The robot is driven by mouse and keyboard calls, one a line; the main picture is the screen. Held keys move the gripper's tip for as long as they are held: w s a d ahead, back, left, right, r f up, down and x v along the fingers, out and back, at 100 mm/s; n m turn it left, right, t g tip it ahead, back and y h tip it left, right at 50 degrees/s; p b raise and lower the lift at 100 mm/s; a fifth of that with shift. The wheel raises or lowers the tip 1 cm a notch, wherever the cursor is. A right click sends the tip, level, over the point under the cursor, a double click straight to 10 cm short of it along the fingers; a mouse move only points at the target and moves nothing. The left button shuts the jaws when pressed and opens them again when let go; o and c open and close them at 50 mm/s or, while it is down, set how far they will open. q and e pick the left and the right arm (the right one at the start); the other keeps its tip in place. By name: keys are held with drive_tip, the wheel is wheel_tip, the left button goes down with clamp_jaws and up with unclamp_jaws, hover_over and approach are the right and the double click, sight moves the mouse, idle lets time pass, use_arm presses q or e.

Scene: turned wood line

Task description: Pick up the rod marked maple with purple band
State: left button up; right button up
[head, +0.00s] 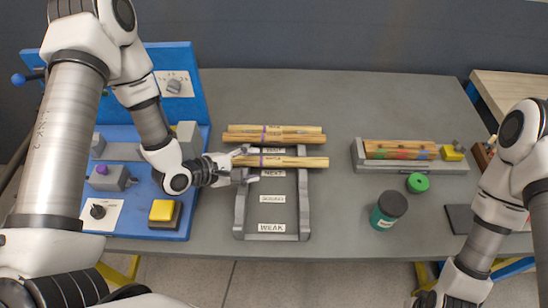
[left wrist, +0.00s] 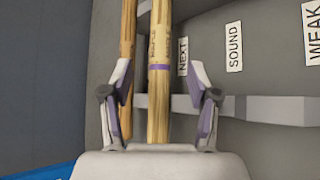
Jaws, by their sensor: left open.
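A pale wooden rod (head: 300,162) with a purple band lies across the grey rack, at the row by the NEXT label. In the left wrist view this rod (left wrist: 159,110) runs between my fingers; dark lettering by its purple band is too small to read surely. My left gripper (head: 246,165) is open around the rod's left part, with a gap on both sides, as the left wrist view (left wrist: 160,78) shows. Further rods (head: 300,138) lie just behind it; one (left wrist: 128,45) passes behind my left-hand finger in the wrist view. My right gripper is out of view.
The grey rack (head: 240,215) has labels including NEXT and WEAK, its front rows empty. A blue panel station (head: 135,215) with a yellow button stands left. At right are a tray of coloured rods (head: 358,165), a green disc (head: 417,183) and a dark-lidded jar (head: 388,210).

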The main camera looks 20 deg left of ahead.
sight(267, 163)
use_arm(q)
drive_tip(key=p+x, duration=0.2)
drive_tip(key=x, duration=0.4)
drive_tip(key=shift+a+f, duration=0.1)
drive_tip(key=shift+a, duration=0.1)
drive_tip(key=shift+w+d+f, duration=0.2)
drive_tip(key=shift+w+f, duration=0.1)
drive_tip(key=shift+w, duration=0.05)
drive_tip(key=shift+s, duration=0.1)
clamp_jaws()
